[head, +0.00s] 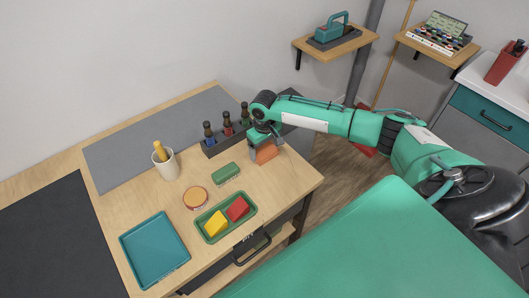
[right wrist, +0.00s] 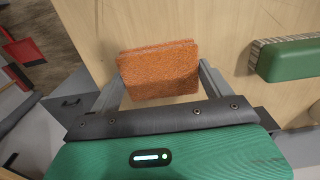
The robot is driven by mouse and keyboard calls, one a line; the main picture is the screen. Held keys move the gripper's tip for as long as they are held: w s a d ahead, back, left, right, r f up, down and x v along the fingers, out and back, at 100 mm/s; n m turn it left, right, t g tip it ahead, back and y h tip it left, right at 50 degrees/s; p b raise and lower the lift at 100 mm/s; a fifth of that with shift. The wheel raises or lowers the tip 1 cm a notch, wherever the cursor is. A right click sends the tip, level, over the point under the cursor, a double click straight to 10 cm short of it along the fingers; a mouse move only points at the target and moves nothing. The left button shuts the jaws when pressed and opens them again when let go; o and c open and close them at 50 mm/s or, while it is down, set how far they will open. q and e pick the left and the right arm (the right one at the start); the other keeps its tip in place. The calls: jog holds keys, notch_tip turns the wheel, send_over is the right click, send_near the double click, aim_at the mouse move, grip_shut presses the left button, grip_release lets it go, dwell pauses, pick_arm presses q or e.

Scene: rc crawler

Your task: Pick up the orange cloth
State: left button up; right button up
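The orange cloth (head: 266,152), a folded block with a rough surface, is at the right part of the wooden table. My right gripper (head: 268,161) is over it, pointing down. In the right wrist view the orange cloth (right wrist: 160,72) lies between the two spread fingers, with its right edge very close to one finger; I cannot tell whether they touch. My left gripper is not in view.
A green brush (head: 226,174) lies left of the cloth. A rack with several bottles (head: 228,130) stands close behind the gripper. A teal tray (head: 155,250), round tin (head: 195,198) and cup (head: 166,166) are further left.

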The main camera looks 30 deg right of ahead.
aim_at(264, 150)
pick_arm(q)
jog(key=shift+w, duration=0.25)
pick_arm(e)
jog(key=shift+c, duration=1.1)
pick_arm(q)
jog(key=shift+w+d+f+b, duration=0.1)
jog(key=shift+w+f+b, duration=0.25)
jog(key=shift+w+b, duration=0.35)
pick_arm(e)
notch_tip(264, 150, up, 20)
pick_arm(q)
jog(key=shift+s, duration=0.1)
